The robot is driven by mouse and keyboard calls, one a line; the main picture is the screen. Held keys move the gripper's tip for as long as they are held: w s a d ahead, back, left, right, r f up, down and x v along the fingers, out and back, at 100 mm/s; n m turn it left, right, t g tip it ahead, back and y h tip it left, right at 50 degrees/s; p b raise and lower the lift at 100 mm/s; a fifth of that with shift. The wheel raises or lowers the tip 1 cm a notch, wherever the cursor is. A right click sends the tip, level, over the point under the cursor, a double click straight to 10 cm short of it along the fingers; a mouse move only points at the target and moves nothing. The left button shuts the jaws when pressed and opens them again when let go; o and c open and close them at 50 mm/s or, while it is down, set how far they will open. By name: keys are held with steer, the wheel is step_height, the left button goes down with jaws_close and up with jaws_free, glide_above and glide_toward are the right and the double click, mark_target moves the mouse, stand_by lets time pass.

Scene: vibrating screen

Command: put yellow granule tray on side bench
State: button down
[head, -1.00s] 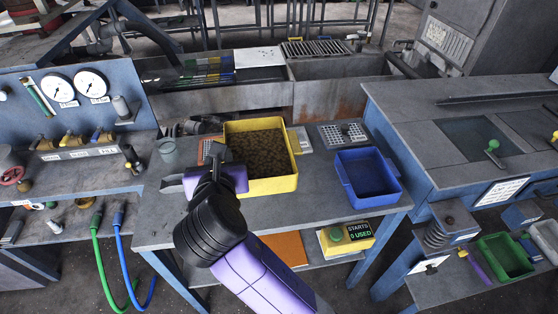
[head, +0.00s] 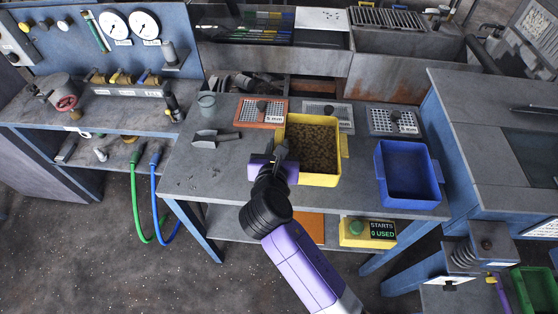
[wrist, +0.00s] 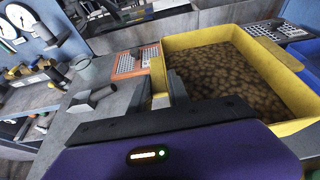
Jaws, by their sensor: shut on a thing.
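The yellow granule tray (head: 324,178) is full of brown granules and is over the middle bench in the head view. In the wrist view the tray (wrist: 214,41) fills the right side, with its near-left wall between my fingers. My gripper (head: 281,153) is shut on the tray's left wall; its fingers also show in the wrist view (wrist: 163,92). Whether the tray touches the bench top is hard to tell. Which surface is the side bench is not marked; a blue-sided bench (head: 460,110) stands at the right.
A blue tray (head: 408,174) sits right of the yellow one. Sieve plates (head: 262,112) and a grey scoop (head: 215,137) lie on the bench, with a grey cup (head: 207,104) behind. A gauge panel (head: 85,40) is at left. A yellow start box (head: 367,232) is below.

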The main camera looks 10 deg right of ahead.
steer(key=shift+f, duration=3.45)
steer(key=c, duration=1.2)
jaws_free()
steer(key=shift+f, duration=0.1)
steer(key=shift+c, duration=0.2)
steer(key=v, duration=1.2)
steer(key=shift+b, duration=0.4)
